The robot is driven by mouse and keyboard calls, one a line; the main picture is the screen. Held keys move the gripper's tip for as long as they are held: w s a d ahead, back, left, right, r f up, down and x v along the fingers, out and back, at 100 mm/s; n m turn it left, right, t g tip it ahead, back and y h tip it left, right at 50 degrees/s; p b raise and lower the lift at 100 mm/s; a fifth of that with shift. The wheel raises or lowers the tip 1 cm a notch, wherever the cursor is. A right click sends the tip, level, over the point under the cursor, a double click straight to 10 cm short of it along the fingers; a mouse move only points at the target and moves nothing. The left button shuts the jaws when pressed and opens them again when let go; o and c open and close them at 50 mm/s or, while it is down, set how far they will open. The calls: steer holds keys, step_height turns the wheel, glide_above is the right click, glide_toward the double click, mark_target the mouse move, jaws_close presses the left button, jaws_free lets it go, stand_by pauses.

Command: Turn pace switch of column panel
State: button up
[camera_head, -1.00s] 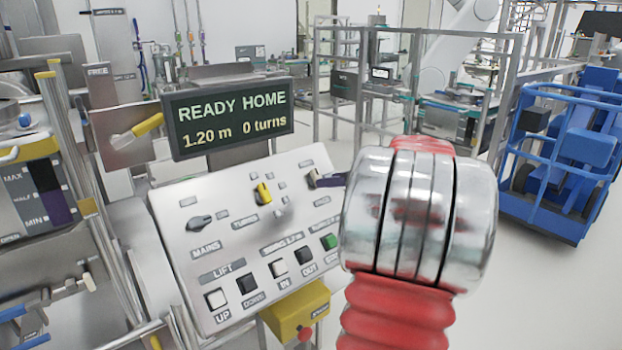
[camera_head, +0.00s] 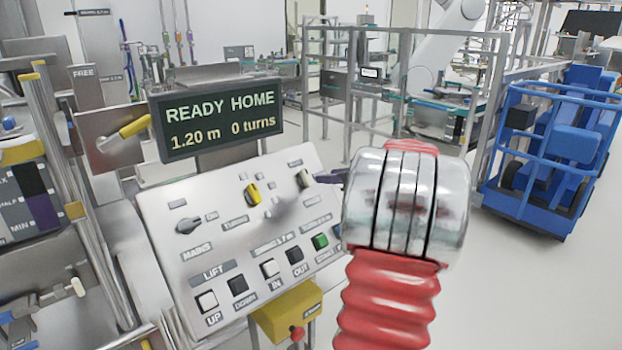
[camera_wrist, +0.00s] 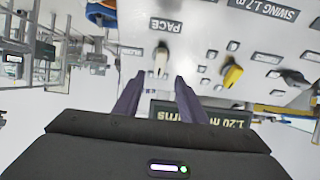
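The pace switch (camera_wrist: 161,59) is a pale knob below the PACE label, which appears upside down in the wrist view. In the head view the pace switch (camera_head: 305,179) is at the upper right of the sloped column panel (camera_head: 165,210). My gripper (camera_wrist: 160,77) is open, with its two dark purple fingers apart. The knob lies just beyond and between the fingertips in the wrist view; I cannot tell whether they touch it. In the head view my gripper (camera_head: 328,176) shows as a dark finger right of the switch, partly hidden by my arm.
A yellow turns knob (camera_head: 253,192) and a grey mains knob (camera_head: 188,226) are on the panel, above several push buttons. A display (camera_head: 217,121) reads READY HOME, 1.20 m, 0 turns. A blue cart (camera_head: 545,150) stands right, beyond clear floor.

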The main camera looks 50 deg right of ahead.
mark_target(308, 177)
steer(key=x, duration=1)
steer(key=shift+a+r, duration=0.1)
steer(key=shift+c, duration=0.5)
jaws_close()
